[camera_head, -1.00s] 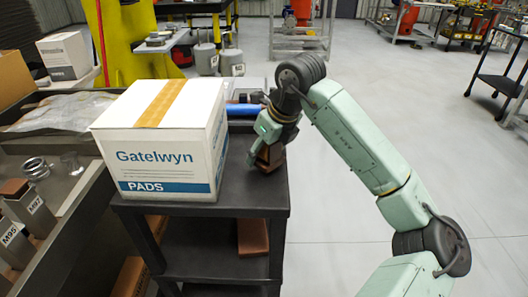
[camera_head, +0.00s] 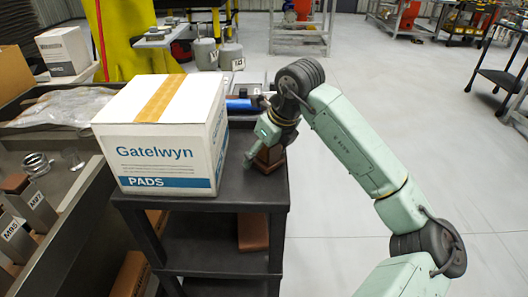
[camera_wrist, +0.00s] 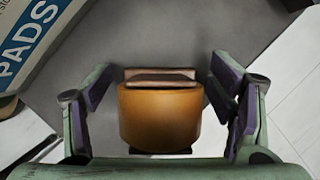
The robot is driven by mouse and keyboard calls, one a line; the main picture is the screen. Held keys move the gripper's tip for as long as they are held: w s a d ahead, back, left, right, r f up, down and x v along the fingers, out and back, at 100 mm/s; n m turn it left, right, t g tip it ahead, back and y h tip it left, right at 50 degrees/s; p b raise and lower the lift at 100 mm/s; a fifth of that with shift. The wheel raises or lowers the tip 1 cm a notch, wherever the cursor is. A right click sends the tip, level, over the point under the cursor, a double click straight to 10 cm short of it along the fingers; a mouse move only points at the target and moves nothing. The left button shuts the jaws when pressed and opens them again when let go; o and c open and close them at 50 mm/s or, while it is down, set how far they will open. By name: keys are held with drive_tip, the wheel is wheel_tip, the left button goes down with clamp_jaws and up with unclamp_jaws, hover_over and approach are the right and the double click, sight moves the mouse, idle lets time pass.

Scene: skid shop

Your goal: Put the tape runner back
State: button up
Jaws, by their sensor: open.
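A small brown block-like object (camera_head: 268,157) stands on the black cart top (camera_head: 240,190), right of a white box. In the wrist view it is an orange-brown rounded body (camera_wrist: 160,118) with a flat brown part at its far end. I cannot tell for sure whether it is the tape runner. My gripper (camera_head: 264,152) is low over the cart top at this object. In the wrist view, my gripper (camera_wrist: 162,92) is open, one finger on each side of the object, with gaps between. In the head view the far finger is hidden.
The white Gatelwyn PADS box (camera_head: 165,152) fills the cart's left side, close to my gripper. A blue cylinder (camera_head: 243,107) lies behind it. A brown block (camera_head: 253,235) is on the lower shelf. A grey bench (camera_head: 60,185) stands left; open floor lies right.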

drive_tip(key=shift+r, duration=0.25)
drive_tip(key=b+v, duration=0.2)
drive_tip(key=v, duration=1)
